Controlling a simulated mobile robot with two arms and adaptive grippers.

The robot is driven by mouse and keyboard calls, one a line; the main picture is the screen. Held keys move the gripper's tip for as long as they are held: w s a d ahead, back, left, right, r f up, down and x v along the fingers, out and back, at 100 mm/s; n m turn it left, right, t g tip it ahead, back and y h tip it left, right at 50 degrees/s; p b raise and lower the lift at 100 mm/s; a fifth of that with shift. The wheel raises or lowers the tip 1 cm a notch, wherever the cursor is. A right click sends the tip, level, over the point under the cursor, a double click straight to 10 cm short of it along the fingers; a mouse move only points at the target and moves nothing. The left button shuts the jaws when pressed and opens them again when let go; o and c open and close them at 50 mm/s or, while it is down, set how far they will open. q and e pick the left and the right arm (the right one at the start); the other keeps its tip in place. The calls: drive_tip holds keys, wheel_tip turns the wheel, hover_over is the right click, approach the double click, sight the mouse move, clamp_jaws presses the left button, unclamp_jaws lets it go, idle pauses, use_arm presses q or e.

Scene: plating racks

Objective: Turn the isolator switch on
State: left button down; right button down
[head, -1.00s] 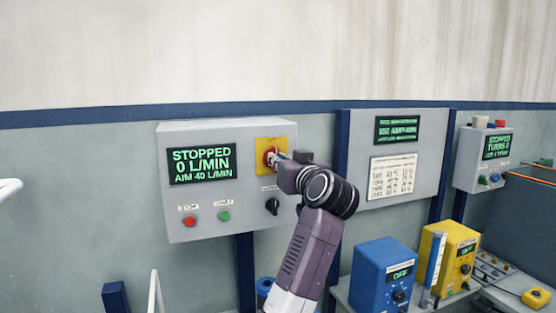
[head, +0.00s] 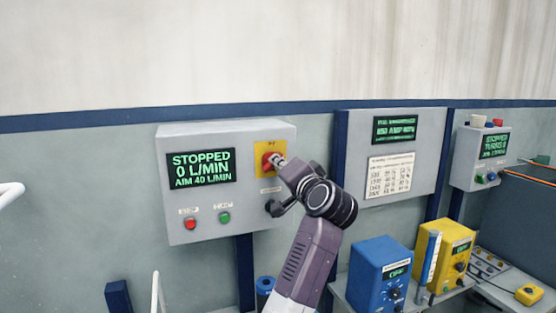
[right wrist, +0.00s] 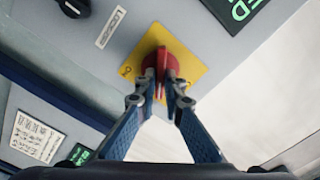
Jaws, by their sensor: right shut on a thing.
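The isolator switch (head: 266,161) is a red rotary handle on a yellow plate at the top right of the grey control box (head: 210,138). My right gripper (head: 277,161) is at it and partly covers it. In the right wrist view, the isolator switch (right wrist: 171,53) shows as a red bar. The two fingertips of my right gripper (right wrist: 161,80) are shut on the bar, one on each side. The box's screen (head: 201,168) reads STOPPED, 0 L/MIN, AIM 40 L/MIN. My left gripper is not in view.
Below the screen are a red button (head: 190,224) and a green button (head: 224,218). A black knob (head: 272,208) sits under the isolator, close to my wrist. A blue unit (head: 375,280) and a yellow unit (head: 455,265) stand at the lower right.

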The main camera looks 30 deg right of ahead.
drive_tip(key=shift+f+m+p, duration=0.15)
drive_tip(key=shift+m+p, duration=0.7)
drive_tip(key=shift+m, duration=0.95)
drive_tip(key=shift+f+m+p, duration=0.1)
drive_tip(key=shift+m+p, duration=0.7)
drive_tip(key=shift+m, duration=1)
drive_tip(key=c, duration=2)
unclamp_jaws()
drive_tip(key=shift+c, duration=0.2)
